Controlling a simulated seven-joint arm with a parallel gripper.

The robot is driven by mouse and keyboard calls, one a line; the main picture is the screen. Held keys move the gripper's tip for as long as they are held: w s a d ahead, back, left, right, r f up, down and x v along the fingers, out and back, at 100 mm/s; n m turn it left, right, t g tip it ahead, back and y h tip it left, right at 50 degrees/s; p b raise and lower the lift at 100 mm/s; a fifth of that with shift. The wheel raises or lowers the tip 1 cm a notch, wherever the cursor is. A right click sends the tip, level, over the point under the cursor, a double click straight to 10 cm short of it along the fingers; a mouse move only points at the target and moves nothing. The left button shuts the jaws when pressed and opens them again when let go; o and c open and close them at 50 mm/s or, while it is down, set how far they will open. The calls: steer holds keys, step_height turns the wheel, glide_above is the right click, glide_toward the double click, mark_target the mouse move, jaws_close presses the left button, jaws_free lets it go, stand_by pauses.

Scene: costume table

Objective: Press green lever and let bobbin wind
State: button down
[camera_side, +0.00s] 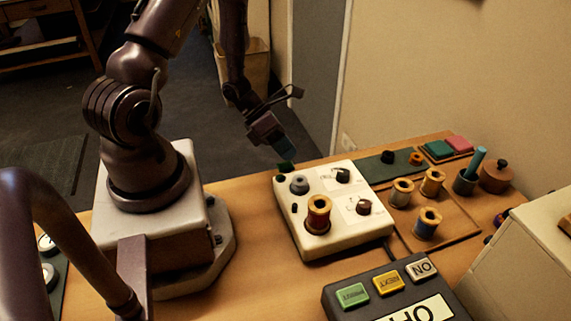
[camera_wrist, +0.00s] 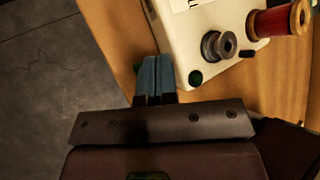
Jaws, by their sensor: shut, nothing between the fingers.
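The cream winder box (camera_side: 345,237) stands on the table, with a grey bobbin (camera_side: 299,184) and a spool of red thread (camera_side: 318,213) on top. The dark green lever (camera_side: 286,168) is at the box's far-left corner; in the wrist view its round green end (camera_wrist: 196,78) shows beside the box edge. My gripper (camera_side: 286,150) is shut and empty, above and close to the lever. In the wrist view its blue-grey fingertips (camera_wrist: 158,66) are together, just left of the lever and apart from it in the picture. The grey bobbin (camera_wrist: 218,46) looks bare of thread.
A dark panel (camera_side: 375,291) with green, yellow and white buttons and a partly cut-off display stands in front. Several thread spools (camera_side: 402,193) sit on a wooden tray to the right. A green mat (camera_side: 379,167) lies behind.

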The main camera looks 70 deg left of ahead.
steer(key=shift+f, duration=0.15)
stand_by(0.3)
steer(key=shift+f, duration=0.3)
steer(key=shift+f, duration=0.95)
stand_by(0.9)
steer(key=shift+r, duration=1.4)
steer(key=shift+r, duration=2.5)
